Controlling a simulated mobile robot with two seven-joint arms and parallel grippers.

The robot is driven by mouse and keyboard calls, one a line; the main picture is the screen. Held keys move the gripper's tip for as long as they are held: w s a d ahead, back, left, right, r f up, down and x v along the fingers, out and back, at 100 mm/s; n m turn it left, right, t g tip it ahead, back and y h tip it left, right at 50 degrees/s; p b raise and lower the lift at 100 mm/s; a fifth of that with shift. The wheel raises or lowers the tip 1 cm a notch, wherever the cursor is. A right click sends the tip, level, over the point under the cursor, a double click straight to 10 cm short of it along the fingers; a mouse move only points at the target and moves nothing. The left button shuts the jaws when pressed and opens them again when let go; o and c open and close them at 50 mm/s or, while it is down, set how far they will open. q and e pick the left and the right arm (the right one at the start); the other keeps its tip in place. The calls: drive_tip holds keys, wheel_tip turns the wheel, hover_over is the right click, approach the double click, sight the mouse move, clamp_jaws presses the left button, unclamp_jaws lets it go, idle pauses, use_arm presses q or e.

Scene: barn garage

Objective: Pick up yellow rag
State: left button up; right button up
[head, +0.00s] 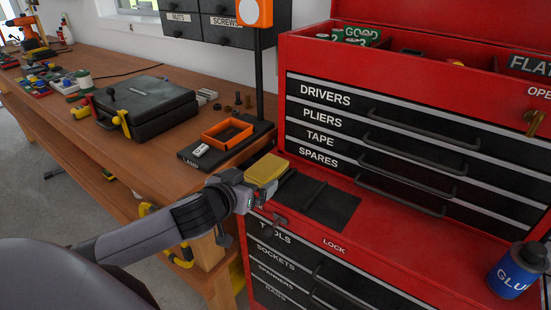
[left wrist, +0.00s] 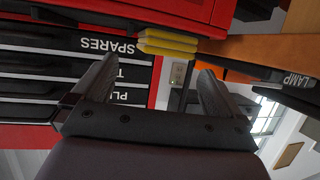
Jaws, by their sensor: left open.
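The yellow rag (head: 267,168) is a folded, layered pad on the red tool chest's ledge, at its left end beside a dark mat. It also shows in the left wrist view (left wrist: 168,42), where its stacked edges face the camera near the top. My left gripper (head: 252,192) is just in front of the rag at the chest's left front edge. In the left wrist view its two dark fingers (left wrist: 157,70) are spread apart with nothing between them. The rag lies beyond the fingertips. My right gripper is not in view.
The red tool chest (head: 400,212) has labelled drawers behind the ledge. A dark mat (head: 322,203) lies right of the rag, and a blue glue can (head: 515,272) stands far right. The wooden bench (head: 170,155) at left holds an orange tray (head: 227,132), a lamp base and a black case (head: 145,107).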

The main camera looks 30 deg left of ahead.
sight(266, 167)
use_arm(q)
drive_tip(key=shift+w+a+r, duration=0.15)
drive_tip(key=shift+w+r, duration=0.1)
drive_tip(key=shift+w, duration=0.35)
drive_tip(key=shift+p+x, duration=0.55)
drive_tip(key=shift+x, duration=2.6)
drive_tip(key=shift+a, duration=0.15)
drive_tip(key=c, duration=0.9)
